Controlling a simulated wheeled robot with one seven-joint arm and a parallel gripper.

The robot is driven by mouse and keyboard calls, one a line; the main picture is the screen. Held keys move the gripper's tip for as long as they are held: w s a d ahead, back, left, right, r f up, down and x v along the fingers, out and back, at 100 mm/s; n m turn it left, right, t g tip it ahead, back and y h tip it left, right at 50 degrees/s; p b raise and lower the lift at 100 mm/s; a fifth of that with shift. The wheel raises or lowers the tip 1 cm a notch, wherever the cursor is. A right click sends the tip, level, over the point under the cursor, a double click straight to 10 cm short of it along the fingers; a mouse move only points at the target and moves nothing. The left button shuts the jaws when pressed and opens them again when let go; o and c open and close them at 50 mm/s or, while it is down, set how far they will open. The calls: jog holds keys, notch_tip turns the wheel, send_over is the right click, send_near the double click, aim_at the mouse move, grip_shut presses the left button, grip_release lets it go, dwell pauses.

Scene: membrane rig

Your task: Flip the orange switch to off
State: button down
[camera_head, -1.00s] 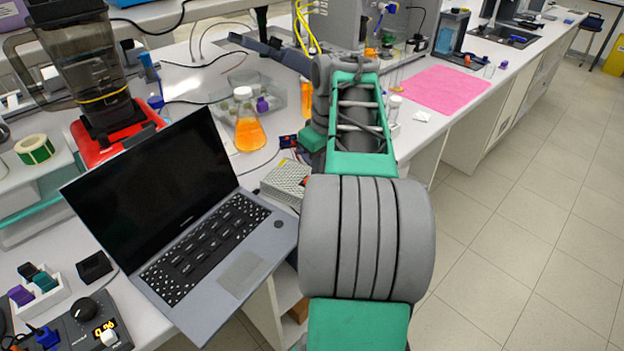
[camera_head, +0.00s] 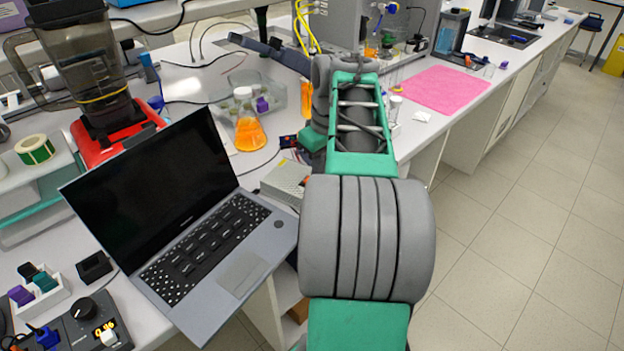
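A small orange-red patch (camera_head: 306,181) shows at the right end of a grey metal box (camera_head: 285,182) behind the laptop, right beside my arm. It may be the orange switch, but it is too small and too covered to tell, and its position cannot be read. My arm runs up the middle of the view, and its green and grey forearm passes close to the right of this box.
An open laptop (camera_head: 243,272) fills the near bench. Behind it are an orange-filled flask (camera_head: 249,134), a clear tray (camera_head: 221,112) and a red-based hopper device (camera_head: 88,146). A control box (camera_head: 73,330) with a knob sits front left. A pink mat (camera_head: 440,90) lies right of my arm.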

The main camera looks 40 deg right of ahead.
jog(key=shift+f+b, duration=0.85)
jog(key=shift+f, duration=0.1)
dwell(0.5)
notch_tip(320, 180, up, 7)
jog(key=p, duration=0.6)
jog(key=shift+r, duration=0.1)
jog(key=a+f, duration=0.2)
jog(key=a, duration=1.7)
jog(key=shift+t, duration=0.8)
jog(key=s+a+f, duration=0.1)
jog(key=a, duration=0.1)
jog(key=s+a+f, duration=0.2)
jog(key=a, duration=0.1)
jog(key=s+a+f, duration=0.1)
jog(key=s+a, duration=0.1)
jog(key=a, duration=0.1)
jog(key=shift+a+f, duration=0.15)
jog(key=shift+a, duration=0.1)
jog(key=shift+f, duration=0.1)
